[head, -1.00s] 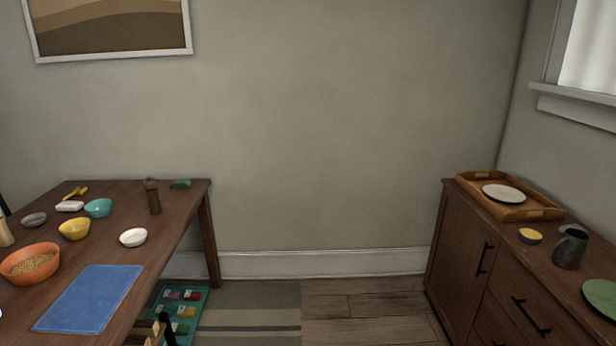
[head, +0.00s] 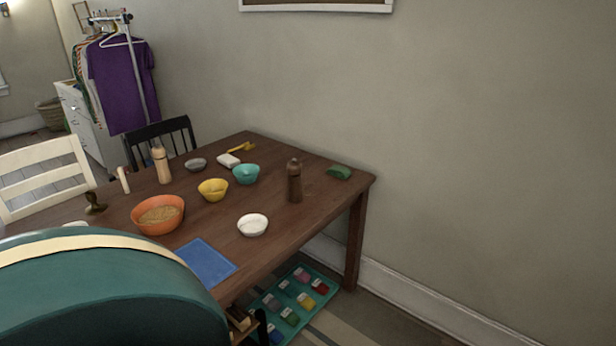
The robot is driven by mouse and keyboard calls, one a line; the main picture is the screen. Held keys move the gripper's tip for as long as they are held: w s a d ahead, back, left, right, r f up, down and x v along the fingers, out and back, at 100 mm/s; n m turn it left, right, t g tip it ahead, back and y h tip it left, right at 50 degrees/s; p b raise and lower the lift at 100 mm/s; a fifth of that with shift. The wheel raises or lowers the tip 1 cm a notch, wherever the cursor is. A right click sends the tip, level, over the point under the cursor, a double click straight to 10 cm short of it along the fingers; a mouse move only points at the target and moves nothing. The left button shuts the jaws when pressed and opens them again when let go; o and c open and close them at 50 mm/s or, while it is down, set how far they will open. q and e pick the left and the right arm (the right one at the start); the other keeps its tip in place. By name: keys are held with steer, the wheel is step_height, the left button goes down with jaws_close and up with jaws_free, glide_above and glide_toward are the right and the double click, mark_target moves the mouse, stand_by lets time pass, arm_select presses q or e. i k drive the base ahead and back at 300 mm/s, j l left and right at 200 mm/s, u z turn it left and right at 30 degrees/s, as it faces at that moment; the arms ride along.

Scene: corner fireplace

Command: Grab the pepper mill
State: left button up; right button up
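A dark brown pepper mill (head: 294,182) stands upright on the right part of the wooden table (head: 268,215) in the head view. A paler wooden mill-shaped thing (head: 161,165) stands farther left on the same table. Neither of my grippers is in view. Nothing touches the dark mill, and open tabletop surrounds it.
A large teal rounded form with a cream band (head: 110,290) blocks the lower left; I cannot tell what it is. Bowls, including a white bowl (head: 252,225), and a blue mat (head: 206,262) lie on the table. Chairs, including a white chair (head: 45,175), stand at left.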

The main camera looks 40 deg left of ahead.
mark_target(295, 190)
steer(key=i+l+u, duration=0.1)
steer(key=i+u, duration=0.25)
steer(key=i+l+u, duration=0.5)
steer(key=i+u, duration=0.15)
steer(key=i, duration=0.1)
